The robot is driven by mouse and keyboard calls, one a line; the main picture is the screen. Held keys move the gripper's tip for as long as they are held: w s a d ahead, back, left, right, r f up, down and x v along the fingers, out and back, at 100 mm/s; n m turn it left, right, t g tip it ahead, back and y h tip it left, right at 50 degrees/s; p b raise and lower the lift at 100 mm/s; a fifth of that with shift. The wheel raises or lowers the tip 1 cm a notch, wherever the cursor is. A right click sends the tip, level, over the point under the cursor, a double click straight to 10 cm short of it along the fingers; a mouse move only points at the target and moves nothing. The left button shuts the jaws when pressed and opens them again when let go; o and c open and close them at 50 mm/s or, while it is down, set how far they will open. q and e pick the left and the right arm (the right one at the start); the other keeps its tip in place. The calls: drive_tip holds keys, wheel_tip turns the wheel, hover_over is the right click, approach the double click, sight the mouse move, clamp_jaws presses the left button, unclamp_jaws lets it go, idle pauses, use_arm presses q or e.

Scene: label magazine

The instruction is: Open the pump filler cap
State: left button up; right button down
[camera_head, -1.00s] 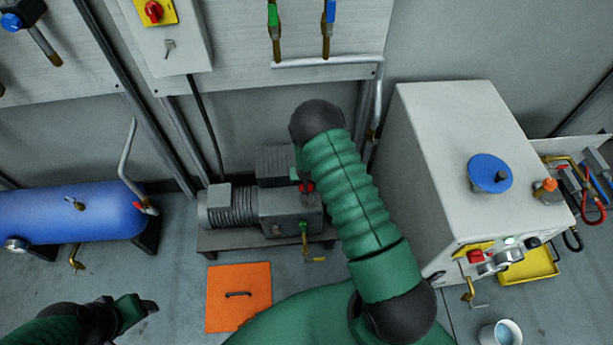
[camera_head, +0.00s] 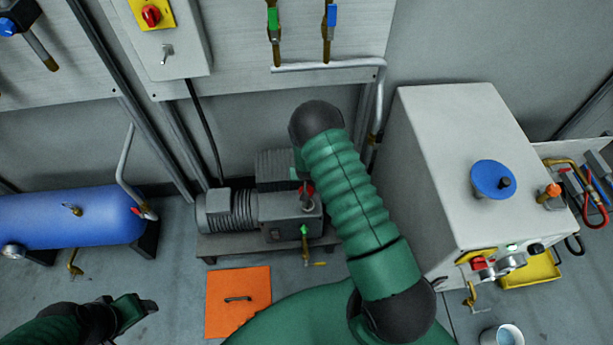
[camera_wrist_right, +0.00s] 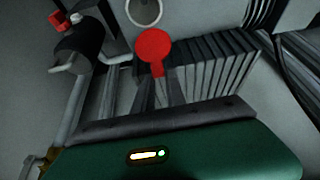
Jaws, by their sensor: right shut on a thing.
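The grey pump (camera_head: 232,208) with its ribbed motor stands on a low base against the wall. A red cap (camera_head: 308,189) shows at its right part, partly covered by my right gripper (camera_head: 303,178). In the right wrist view the red cap (camera_wrist_right: 153,46) is a round disc with a short stem. The dark fingers of my right gripper (camera_wrist_right: 165,88) are shut on the stem. A pale ring (camera_wrist_right: 144,11) lies beyond the cap; I cannot tell whether it is the filler opening. My left gripper (camera_head: 138,308) hangs at lower left, away from the pump; its jaw opening is unclear.
A green-handled tap (camera_head: 304,231) is on the pump's front. An orange panel (camera_head: 238,302) lies on the floor before it. A blue tank (camera_head: 70,218) stands left, and a grey cabinet (camera_head: 425,165) with a blue cap (camera_head: 492,180) stands right.

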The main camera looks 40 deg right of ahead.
drive_tip(key=c, duration=1.7)
unclamp_jaws()
drive_tip(key=shift+w+d+r, duration=0.2)
drive_tip(key=shift+w+d, duration=0.05)
drive_tip(key=shift+d, duration=0.1)
drive_tip(key=o, duration=0.3)
drive_tip(key=shift+f, duration=0.15)
use_arm(q)
drive_tip(key=shift+w+d, duration=0.1)
drive_tip(key=shift+d, duration=0.2)
use_arm(e)
drive_tip(key=shift+o, duration=0.2)
drive_tip(key=shift+s, duration=0.1)
drive_tip(key=shift+s+a+r, duration=0.15)
drive_tip(key=shift+a+r, duration=0.15)
drive_tip(key=shift+r, duration=0.1)
use_arm(q)
wheel_tip(320, 180, up, 4)
drive_tip(key=p, duration=0.3)
drive_tip(key=shift+a+p, duration=0.15)
drive_tip(key=shift+p, duration=0.25)
use_arm(e)
drive_tip(key=v, duration=1.6)
drive_tip(key=shift+s, duration=0.2)
drive_tip(key=shift+d, duration=0.1)
